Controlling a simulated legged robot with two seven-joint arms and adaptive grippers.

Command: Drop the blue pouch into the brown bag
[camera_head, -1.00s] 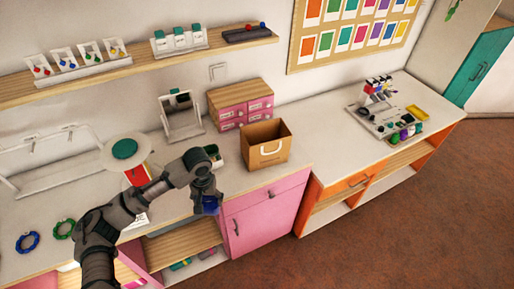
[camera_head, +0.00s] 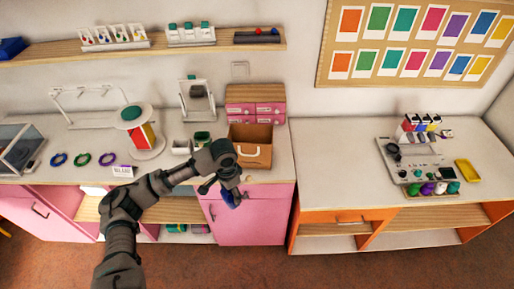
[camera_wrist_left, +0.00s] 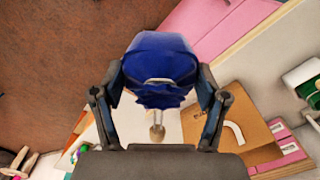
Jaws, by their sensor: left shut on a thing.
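My left gripper (camera_head: 232,197) is shut on the blue pouch (camera_head: 236,200), in front of the counter's front edge and below the brown bag. In the left wrist view the blue pouch (camera_wrist_left: 160,68) sits between the two fingers. The brown bag (camera_head: 252,155) stands open on the counter, with a white handle on its front. It also shows in the left wrist view (camera_wrist_left: 230,135), partly hidden behind the right finger. The pouch is apart from the bag. My right gripper is not in view.
A pink drawer box (camera_head: 256,107) stands behind the bag. A white stand with a round green top (camera_head: 132,113) and several rings (camera_head: 82,159) are on the left counter. A low orange-fronted bench (camera_head: 345,214) with a grey device (camera_head: 415,160) is at right.

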